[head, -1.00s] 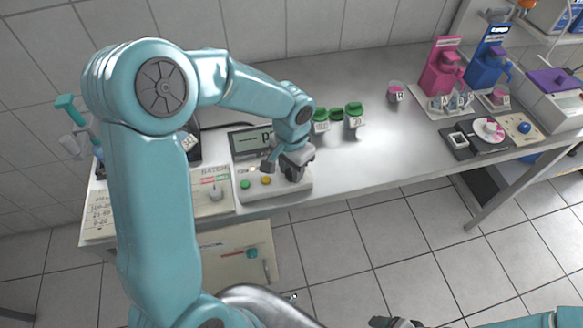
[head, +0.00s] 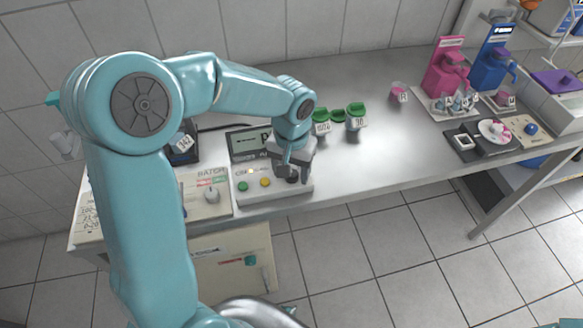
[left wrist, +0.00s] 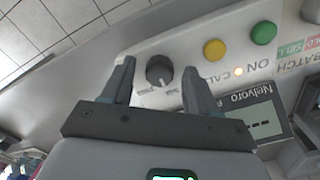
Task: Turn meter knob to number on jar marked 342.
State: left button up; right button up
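The meter (head: 251,197) is a pale box with a display, green and yellow buttons and a dark knob near its right end. The knob (left wrist: 159,70) shows in the left wrist view as a dark round cap with a pale mark below it. My left gripper (head: 291,169) is over the meter's right end and partly hides the knob. In the left wrist view its fingers (left wrist: 159,86) are apart, one on each side of the knob; contact cannot be told. A tag that seems to read 342 (head: 185,142) is on a dark thing behind my left arm. My right gripper is out of view.
Green-lidded jars (head: 356,111) with number tags stand right of the display (head: 248,143). Pink and blue dispensers (head: 487,66) stand far right. The bench middle is clear.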

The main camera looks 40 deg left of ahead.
pick_arm(q)
jog(key=shift+r, duration=0.1)
notch_tip(320, 180, up, 16)
jog(key=shift+p, duration=0.45)
jog(key=shift+s, duration=0.15)
